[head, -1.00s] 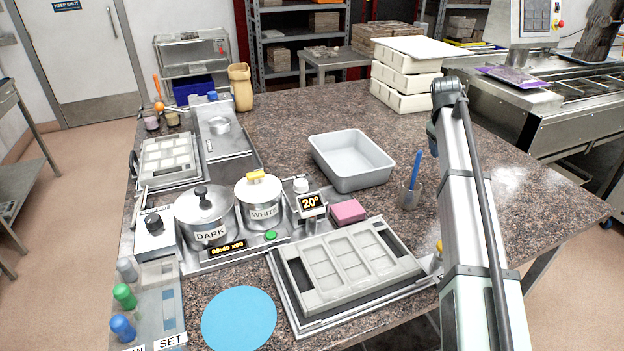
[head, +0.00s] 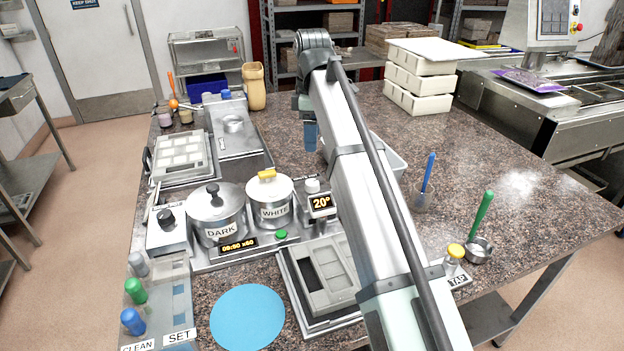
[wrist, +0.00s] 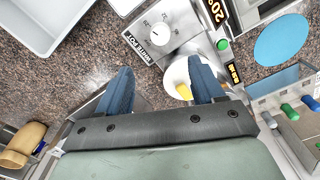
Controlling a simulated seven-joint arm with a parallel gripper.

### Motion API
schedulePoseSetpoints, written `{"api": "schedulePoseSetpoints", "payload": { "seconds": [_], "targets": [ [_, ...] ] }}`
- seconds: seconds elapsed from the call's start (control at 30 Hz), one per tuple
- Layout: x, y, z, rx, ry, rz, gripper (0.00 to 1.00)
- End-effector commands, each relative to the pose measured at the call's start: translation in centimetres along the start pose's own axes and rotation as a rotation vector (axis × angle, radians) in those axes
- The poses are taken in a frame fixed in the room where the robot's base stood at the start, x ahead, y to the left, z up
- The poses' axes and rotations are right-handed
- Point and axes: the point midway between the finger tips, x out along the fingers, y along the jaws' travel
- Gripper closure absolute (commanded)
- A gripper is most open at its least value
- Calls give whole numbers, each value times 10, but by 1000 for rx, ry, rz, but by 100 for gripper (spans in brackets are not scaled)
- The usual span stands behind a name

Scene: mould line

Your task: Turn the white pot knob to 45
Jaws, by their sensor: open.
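The white pot knob (wrist: 160,36) is a small white dial on a metal plate, with a "WHITE POT" label beside it in the wrist view. It also shows in the head view (head: 312,185), just above a display (head: 321,203) reading 20°. The white pot (head: 271,211) stands left of it, with a yellow-handled lid. My gripper (wrist: 161,70) is open, its two blue fingers apart with nothing between them. In the wrist view the knob lies beyond the fingertips. In the head view my gripper (head: 311,136) hangs above and behind the knob.
The dark pot (head: 217,218) stands left of the white pot. A green button (head: 281,235) is in front. A grey mould (head: 327,283) and a pale tray (head: 393,158) are partly hidden by my arm. A blue disc (head: 247,317) lies at the front.

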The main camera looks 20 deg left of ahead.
Motion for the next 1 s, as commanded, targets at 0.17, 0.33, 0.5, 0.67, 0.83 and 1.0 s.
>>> {"api": "schedulePoseSetpoints", "payload": {
  "seconds": [0.17, 0.33, 0.5, 0.67, 0.83, 1.0],
  "targets": [
    [15, -2, -1, -5, 0, -4, 32],
    [42, -2, 0, -3, 0, -4, 32],
    [73, -2, 0, -3, -1, -4, 32],
    [99, -2, 0, -2, -1, -3, 32],
    [121, -1, 0, -2, 0, -2, 32],
    [133, -1, 0, -2, 0, -1, 32]
  ]
}}
